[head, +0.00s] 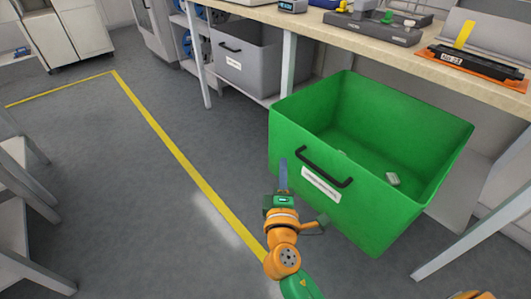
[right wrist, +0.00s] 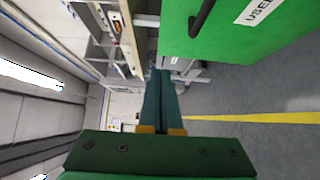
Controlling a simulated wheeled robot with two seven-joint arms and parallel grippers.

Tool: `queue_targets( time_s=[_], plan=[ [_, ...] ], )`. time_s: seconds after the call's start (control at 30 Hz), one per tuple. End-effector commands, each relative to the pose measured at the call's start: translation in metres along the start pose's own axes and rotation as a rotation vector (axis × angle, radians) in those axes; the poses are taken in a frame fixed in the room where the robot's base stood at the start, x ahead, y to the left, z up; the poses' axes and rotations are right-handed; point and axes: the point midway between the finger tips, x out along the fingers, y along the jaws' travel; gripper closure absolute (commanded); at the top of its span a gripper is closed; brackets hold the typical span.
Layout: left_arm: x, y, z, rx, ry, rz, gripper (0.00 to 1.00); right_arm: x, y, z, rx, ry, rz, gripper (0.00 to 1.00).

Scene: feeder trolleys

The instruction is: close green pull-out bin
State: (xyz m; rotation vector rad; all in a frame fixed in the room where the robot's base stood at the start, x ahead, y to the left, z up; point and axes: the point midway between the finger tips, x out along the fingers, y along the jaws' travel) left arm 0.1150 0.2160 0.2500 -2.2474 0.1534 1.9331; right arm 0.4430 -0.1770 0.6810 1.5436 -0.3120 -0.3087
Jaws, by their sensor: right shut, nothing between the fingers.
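The green pull-out bin (head: 430,215) stands open, projecting well out from under the workbench. Its front bears a black handle (head: 322,168) and a white label (head: 321,184). In the right wrist view the bin (right wrist: 230,40) fills the top right, with part of the handle (right wrist: 202,18) showing. My right gripper (head: 283,162) is shut and empty, in front of the bin's front face and left of the handle in the picture. Its closed fingers (right wrist: 160,75) also show in the wrist view. I cannot tell whether they touch the bin. My left gripper is not in view.
A grey bin (head: 255,68) sits under the workbench (head: 350,38), left of the green one. A small pale object (head: 392,179) lies inside the green bin. Bench legs (head: 289,65) stand nearby.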

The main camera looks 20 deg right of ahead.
Motion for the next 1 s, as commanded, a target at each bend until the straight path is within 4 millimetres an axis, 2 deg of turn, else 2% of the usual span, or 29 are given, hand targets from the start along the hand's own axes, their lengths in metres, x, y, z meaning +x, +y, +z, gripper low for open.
queue_targets(
  time_s=[0.13,0.5,0.7,1.0],
  plan=[
    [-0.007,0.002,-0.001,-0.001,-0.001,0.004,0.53,0.022,0.007,0.000,-0.002,0.000,0.005,1.00],
    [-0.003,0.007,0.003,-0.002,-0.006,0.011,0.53,0.102,0.004,0.002,-0.001,0.000,0.001,1.00],
    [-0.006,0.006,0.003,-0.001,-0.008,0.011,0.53,0.121,0.004,0.023,0.000,0.001,-0.002,1.00],
    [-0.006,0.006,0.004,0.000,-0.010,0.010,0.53,0.126,0.003,0.028,0.002,0.003,-0.002,1.00]
  ],
)
